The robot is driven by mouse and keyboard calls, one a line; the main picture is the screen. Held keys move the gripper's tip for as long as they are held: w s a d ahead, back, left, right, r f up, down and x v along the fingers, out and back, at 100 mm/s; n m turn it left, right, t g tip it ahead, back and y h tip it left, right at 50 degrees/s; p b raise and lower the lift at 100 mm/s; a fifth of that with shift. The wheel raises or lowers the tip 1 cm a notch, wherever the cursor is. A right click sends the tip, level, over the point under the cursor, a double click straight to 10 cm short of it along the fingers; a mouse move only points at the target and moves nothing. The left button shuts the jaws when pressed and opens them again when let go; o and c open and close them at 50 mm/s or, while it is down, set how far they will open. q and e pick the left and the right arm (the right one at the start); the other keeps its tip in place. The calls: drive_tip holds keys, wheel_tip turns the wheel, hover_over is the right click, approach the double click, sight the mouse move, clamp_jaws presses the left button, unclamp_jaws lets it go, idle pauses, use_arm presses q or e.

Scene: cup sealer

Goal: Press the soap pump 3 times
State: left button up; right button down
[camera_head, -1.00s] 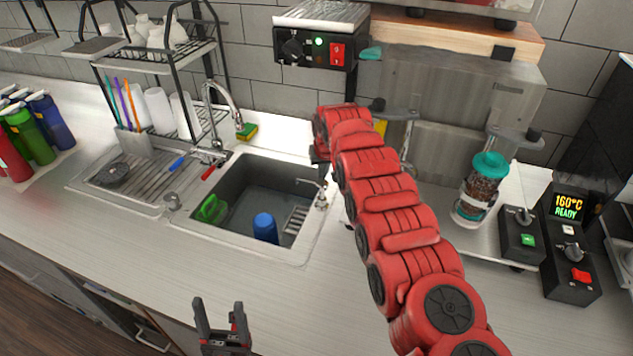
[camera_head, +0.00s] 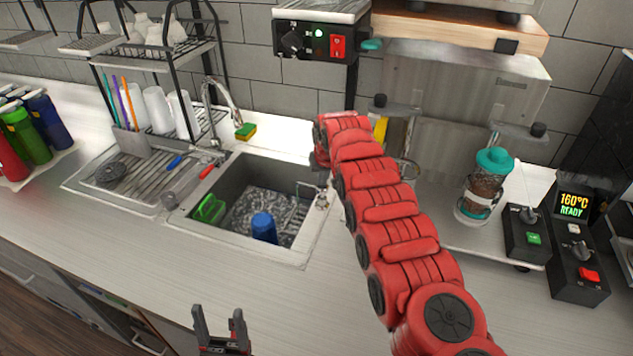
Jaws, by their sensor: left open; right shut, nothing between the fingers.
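The soap pump (camera_head: 322,201) is a small metallic dispenser at the right rim of the sink, its spout reaching left over the basin. My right arm comes in from the lower right, and its end, with the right gripper (camera_head: 321,166), is just above the pump head. The fingers are mostly hidden by the wrist; they are shut and empty. Whether they touch the pump head cannot be told. My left gripper (camera_head: 219,316) is open and empty at the counter's front edge, well below the sink.
The sink (camera_head: 203,238) holds a blue cup (camera_head: 264,227), a green item (camera_head: 209,208) and speckled, foam-like patches on its floor. A faucet (camera_head: 222,92) and sponge (camera_head: 246,131) are behind it. A teal-lidded jar (camera_head: 484,186) stands right of my arm. The front counter is clear.

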drive_tip(key=shift+s+f, duration=0.1)
drive_tip(key=shift+r+p, duration=0.55)
drive_tip(key=shift+r, duration=1)
drive_tip(key=shift+b, duration=0.35)
drive_tip(key=shift+f+b, duration=0.95)
drive_tip(key=shift+f, duration=0.7)
